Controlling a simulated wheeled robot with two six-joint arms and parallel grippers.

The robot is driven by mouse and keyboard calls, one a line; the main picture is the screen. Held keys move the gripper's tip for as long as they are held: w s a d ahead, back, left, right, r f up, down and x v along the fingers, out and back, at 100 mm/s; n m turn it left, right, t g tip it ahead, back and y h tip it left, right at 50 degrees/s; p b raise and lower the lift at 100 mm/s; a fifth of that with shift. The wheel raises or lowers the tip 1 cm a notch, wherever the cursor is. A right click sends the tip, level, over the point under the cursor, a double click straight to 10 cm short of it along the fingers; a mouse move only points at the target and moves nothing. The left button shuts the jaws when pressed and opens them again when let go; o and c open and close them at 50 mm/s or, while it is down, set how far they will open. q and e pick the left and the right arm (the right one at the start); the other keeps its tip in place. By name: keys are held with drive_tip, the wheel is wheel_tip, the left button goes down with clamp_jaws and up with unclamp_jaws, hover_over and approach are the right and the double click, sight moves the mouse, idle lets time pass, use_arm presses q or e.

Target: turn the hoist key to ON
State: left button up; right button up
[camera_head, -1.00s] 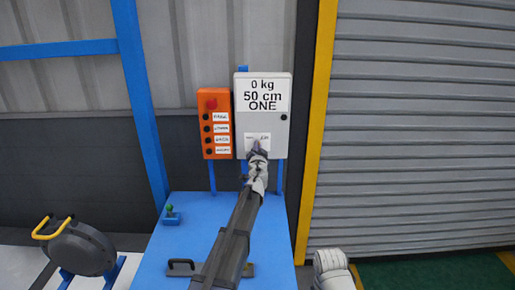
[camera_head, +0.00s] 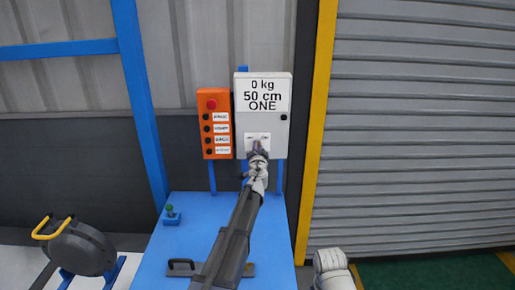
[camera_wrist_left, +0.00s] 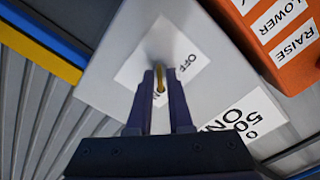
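The hoist key (camera_wrist_left: 159,82) is a thin brass-coloured piece on a white label (camera_wrist_left: 190,62) with OFF and ON printed on it, in the left wrist view. The label is on the grey control box (camera_head: 283,134), which reads 0 kg, 50 cm, ONE. My left gripper (camera_wrist_left: 160,75) has its two dark fingers close together on either side of the key and appears shut on it. In the head view my left gripper (camera_head: 257,145) is at the label and hides the key.
An orange button box (camera_head: 210,92) with a red button and LOWER and RAISE labels stands just left of the grey box. A yellow post (camera_head: 316,130) and a shutter are at right.

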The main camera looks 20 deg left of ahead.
use_arm(q)
drive_tip(key=shift+o, duration=1.2)
drive_tip(key=v, duration=0.7)
drive_tip(key=shift+s, duration=0.4)
drive_tip(key=shift+d, duration=0.15)
drive_tip(key=s+d+f+n+g+y, duration=0.1)
drive_tip(key=s+d+f+n+g, duration=0.3)
drive_tip(key=s+f, duration=0.5)
drive_tip(key=s+d+f+n+g, duration=0.1)
drive_tip(key=s+d+f+g, duration=0.1)
drive_tip(key=s+f+g, duration=0.65)
drive_tip(key=s+d+f+m+g+h, duration=0.1)
drive_tip(key=s+d+f+g+h, duration=0.1)
drive_tip(key=s+d, duration=0.4)
drive_tip(key=s+d+f+m+g+h, duration=0.2)
drive_tip(key=s+d, duration=0.4)
drive_tip(key=s, duration=1.1)
drive_tip(key=shift+s+f+g+h, duration=0.15)
drive_tip(key=shift+s+g+h, duration=0.1)
drive_tip(key=shift+g+h, duration=0.25)
